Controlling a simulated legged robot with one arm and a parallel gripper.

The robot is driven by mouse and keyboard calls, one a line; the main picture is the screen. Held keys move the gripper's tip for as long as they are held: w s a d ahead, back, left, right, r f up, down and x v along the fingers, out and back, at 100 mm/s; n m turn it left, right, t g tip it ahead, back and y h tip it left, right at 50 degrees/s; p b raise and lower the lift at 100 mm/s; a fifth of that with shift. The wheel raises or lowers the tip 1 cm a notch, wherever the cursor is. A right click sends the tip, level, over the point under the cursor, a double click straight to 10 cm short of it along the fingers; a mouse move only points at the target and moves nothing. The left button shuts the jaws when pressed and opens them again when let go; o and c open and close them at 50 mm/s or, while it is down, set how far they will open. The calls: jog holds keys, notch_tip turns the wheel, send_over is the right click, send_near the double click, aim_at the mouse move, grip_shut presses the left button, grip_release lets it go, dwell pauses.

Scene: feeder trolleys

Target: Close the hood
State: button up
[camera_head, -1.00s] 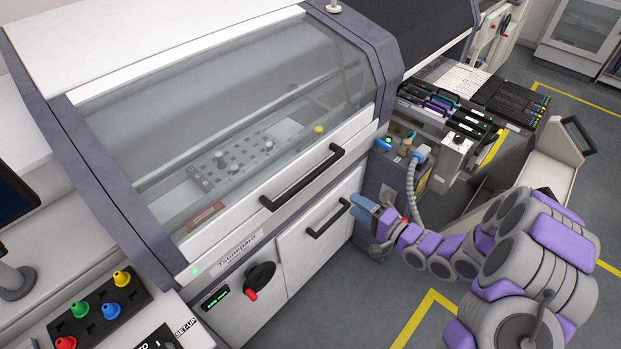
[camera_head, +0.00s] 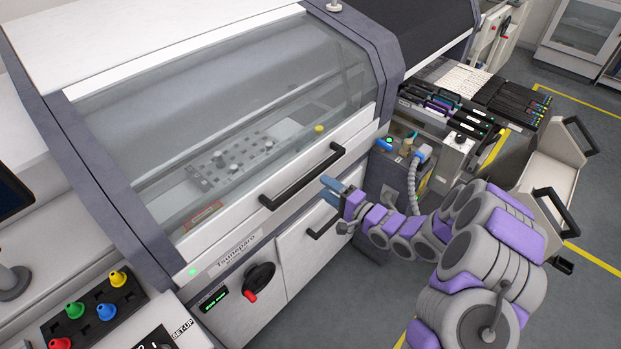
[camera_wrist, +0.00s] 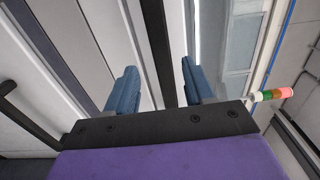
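The hood (camera_head: 180,240) is a clear window with a white lower frame on the grey machine. It looks down at the front; I cannot tell whether a small gap remains. Its black bar handle (camera_head: 300,178) runs along the white frame. My gripper (camera_head: 329,190) has blue fingers and is just right of and below that handle, apart from it. In the wrist view, my gripper (camera_wrist: 160,86) is open with nothing held. A black bar (camera_wrist: 157,45), seemingly the hood handle, shows ahead between the fingers.
A lower door handle (camera_head: 326,221) is just under my gripper. A blue connector with a grey hose (camera_head: 412,185) and a feeder trolley (camera_head: 550,180) stand to the right. Coloured knobs (camera_head: 106,312) are at the lower left. A signal light (camera_wrist: 272,95) shows in the wrist view.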

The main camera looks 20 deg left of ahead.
aim_at(312, 179)
jog(key=shift+b+x, duration=0.65)
jog(key=shift+x, duration=2.95)
jog(key=shift+c, duration=0.3)
grip_shut()
jog(key=shift+f, duration=0.1)
